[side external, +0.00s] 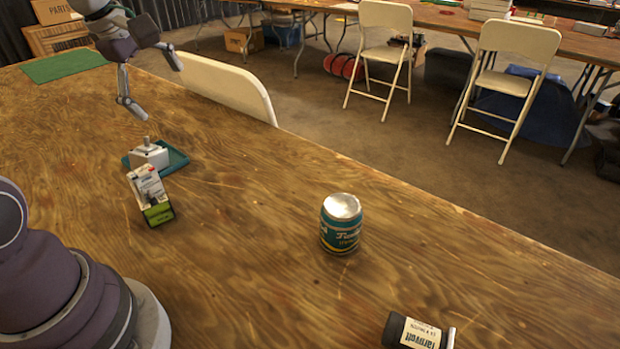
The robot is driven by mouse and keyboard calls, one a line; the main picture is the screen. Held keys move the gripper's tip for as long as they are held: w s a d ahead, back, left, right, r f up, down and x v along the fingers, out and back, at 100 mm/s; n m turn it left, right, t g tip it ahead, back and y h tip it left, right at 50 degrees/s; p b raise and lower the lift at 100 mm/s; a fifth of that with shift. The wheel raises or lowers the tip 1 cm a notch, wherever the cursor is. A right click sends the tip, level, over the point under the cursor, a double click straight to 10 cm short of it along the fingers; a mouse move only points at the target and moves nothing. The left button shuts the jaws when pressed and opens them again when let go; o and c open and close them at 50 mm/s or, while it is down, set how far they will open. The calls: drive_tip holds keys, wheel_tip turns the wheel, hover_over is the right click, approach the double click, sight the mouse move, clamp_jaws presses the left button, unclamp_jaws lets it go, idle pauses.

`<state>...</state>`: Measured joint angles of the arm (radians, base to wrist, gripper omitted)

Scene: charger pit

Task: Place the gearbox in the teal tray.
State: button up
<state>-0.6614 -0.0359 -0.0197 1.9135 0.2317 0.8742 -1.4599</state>
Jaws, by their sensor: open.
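The gearbox, a pale grey block with a small knob on top (149,155), sits on the teal tray (178,160) at the left of the table. The tray's near side is partly hidden by the gearbox and a white and green item. My gripper (158,92) is above and behind the tray, with its two fingers spread wide. It is open and empty, clear of the gearbox.
A teal can (341,232) stands mid-table, and a black cylinder (400,330) lies at the front edge. A green mat (62,66) is far left. A white chair (225,84) stands behind the table.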

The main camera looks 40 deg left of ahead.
drive_tip(key=s+d+m, duration=0.3)
drive_tip(key=d+m, duration=0.3)
drive_tip(key=m, duration=0.5)
drive_tip(key=s+d+m+t+h, duration=0.1)
drive_tip(key=s+d+m, duration=0.3)
drive_tip(key=d+m, duration=0.3)
drive_tip(key=m, duration=0.3)
drive_tip(key=shift+s+f+m, duration=0.25)
drive_tip(key=shift+f+m, duration=0.05)
drive_tip(key=shift+m, duration=0.1)
drive_tip(key=shift+o, duration=0.3)
